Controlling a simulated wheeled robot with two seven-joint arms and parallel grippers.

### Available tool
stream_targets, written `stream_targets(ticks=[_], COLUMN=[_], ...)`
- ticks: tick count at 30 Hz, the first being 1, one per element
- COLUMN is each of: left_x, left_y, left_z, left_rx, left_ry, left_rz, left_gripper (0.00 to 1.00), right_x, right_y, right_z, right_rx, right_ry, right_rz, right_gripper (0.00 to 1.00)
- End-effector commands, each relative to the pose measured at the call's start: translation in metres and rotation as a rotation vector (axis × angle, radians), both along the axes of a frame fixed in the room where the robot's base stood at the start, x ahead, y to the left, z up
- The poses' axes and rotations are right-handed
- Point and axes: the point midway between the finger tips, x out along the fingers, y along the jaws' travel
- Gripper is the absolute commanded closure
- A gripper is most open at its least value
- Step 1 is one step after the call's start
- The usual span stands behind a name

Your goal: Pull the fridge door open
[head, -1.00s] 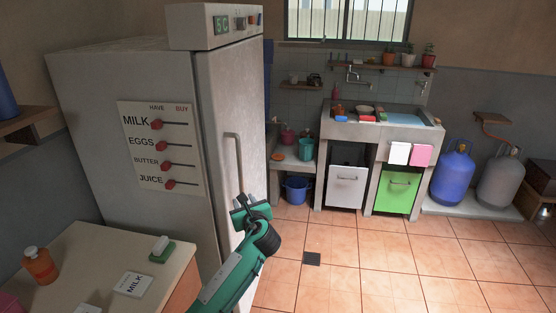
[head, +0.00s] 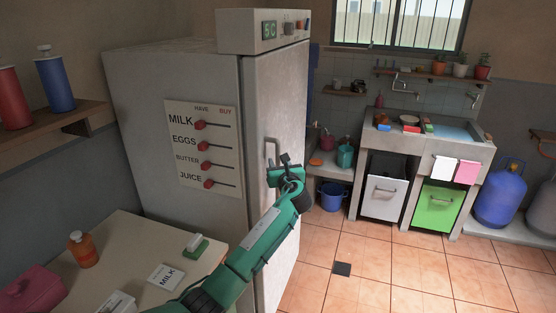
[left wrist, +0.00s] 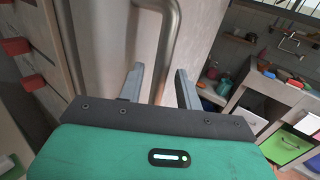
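The tall grey fridge (head: 180,90) stands left of centre in the head view. Its door (head: 285,95) is on the right-hand face and looks closed against the body. The vertical metal handle (head: 272,148) is on the door; its lower part is hidden behind my left gripper (head: 285,172). In the left wrist view, the handle bar (left wrist: 173,35) runs down between the two fingers of my left gripper (left wrist: 160,85). The fingers are apart, with a visible gap on each side of the bar. My right gripper is in neither view.
A small table (head: 130,240) with an orange bottle (head: 83,250) and a milk card (head: 166,277) is left of my arm. A shelf (head: 50,125) is on the left wall. The tiled floor (head: 390,270) right of the fridge is mostly clear; a blue bucket (head: 333,197) stands beyond.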

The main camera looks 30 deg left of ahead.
Motion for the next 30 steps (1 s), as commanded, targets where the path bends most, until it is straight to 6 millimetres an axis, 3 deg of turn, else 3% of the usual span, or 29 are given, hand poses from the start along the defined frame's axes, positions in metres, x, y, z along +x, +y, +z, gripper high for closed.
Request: stream_targets(ticks=[6, 16, 21, 30], left_x=[0.0108, 0.0123, 0.0123, 0.0119], left_y=[0.0120, 0.0136, 0.0134, 0.0129], left_z=[0.0002, -0.0003, -0.0004, -0.0006], left_rx=[0.000, -0.001, -0.001, -0.001], left_ry=[0.000, 0.000, 0.001, 0.001], left_rz=[0.000, 0.000, 0.000, 0.003], left_gripper=[0.65, 0.65, 0.98, 1.00], right_x=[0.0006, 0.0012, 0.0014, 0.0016], right_y=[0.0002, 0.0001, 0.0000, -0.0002], right_z=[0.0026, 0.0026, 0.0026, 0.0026], right_rx=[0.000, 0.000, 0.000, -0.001], right_ry=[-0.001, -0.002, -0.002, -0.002], right_rz=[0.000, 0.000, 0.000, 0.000], right_gripper=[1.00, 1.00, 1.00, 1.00])
